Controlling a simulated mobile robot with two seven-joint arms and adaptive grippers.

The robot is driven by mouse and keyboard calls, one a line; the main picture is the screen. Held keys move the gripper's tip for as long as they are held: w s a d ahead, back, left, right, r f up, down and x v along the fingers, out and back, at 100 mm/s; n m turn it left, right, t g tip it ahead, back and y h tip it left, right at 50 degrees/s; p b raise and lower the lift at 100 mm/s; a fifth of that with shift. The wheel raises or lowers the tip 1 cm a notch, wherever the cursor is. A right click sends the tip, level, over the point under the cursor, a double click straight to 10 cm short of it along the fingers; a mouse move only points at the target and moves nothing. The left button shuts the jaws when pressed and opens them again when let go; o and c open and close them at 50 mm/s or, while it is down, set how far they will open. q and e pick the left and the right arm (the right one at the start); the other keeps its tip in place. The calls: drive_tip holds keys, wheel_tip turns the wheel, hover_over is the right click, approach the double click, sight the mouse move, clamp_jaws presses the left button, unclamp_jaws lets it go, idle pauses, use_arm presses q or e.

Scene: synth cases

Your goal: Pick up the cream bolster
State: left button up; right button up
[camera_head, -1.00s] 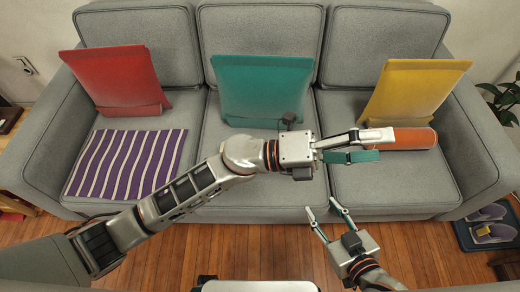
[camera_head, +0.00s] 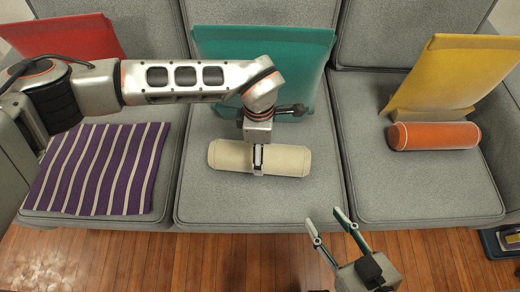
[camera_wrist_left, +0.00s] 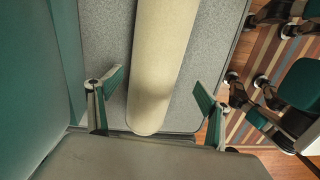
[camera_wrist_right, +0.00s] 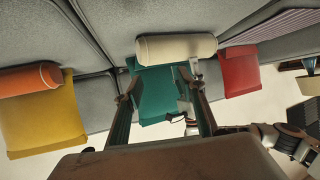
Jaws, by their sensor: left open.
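The cream bolster (camera_head: 288,161) lies across the middle seat cushion of the grey sofa, in front of the teal pillow. My left gripper (camera_head: 258,163) points down over its middle. In the left wrist view the bolster (camera_wrist_left: 160,60) runs between the two spread fingers (camera_wrist_left: 158,82), with a gap on each side. My right gripper (camera_head: 325,215) is open and empty in front of the sofa's front edge. The right wrist view also shows the cream bolster (camera_wrist_right: 175,47) beyond my open right fingers (camera_wrist_right: 160,84).
An orange bolster (camera_head: 435,136) lies on the right seat before a yellow pillow (camera_head: 455,75). A teal pillow (camera_head: 310,60) leans behind the cream bolster. A striped purple cloth (camera_head: 98,170) covers the left seat, with a red pillow (camera_head: 70,38) behind.

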use_arm(q)
drive_tip(key=shift+w+a+f+b, duration=0.15)
drive_tip(key=shift+a+f+b, duration=0.1)
drive_tip(key=shift+f, duration=0.4)
drive_tip(key=shift+w+a+f+b, duration=0.15)
drive_tip(key=shift+f+b, duration=0.05)
drive_tip(key=shift+f, duration=0.8)
drive_tip(key=f+b, duration=0.1)
drive_tip(key=f, duration=0.1)
drive_tip(key=f+b, duration=0.1)
drive_tip(key=shift+s+d+f, duration=0.1)
drive_tip(key=shift+d+f, duration=0.1)
drive_tip(key=shift+f, duration=0.2)
drive_tip(key=shift+w+f, duration=0.2)
drive_tip(key=shift+f, duration=0.2)
drive_tip(key=shift+r, duration=0.15)
use_arm(e)
drive_tip(key=a+m, duration=0.2)
drive_tip(key=a, duration=0.1)
drive_tip(key=shift+s+a+r+t+y, duration=0.1)
drive_tip(key=shift+s+a+t+y, duration=0.1)
drive_tip(key=shift+a+t+y, duration=0.15)
use_arm(q)
drive_tip(key=shift+c, duration=0.3)
drive_tip(key=c, duration=1.3)
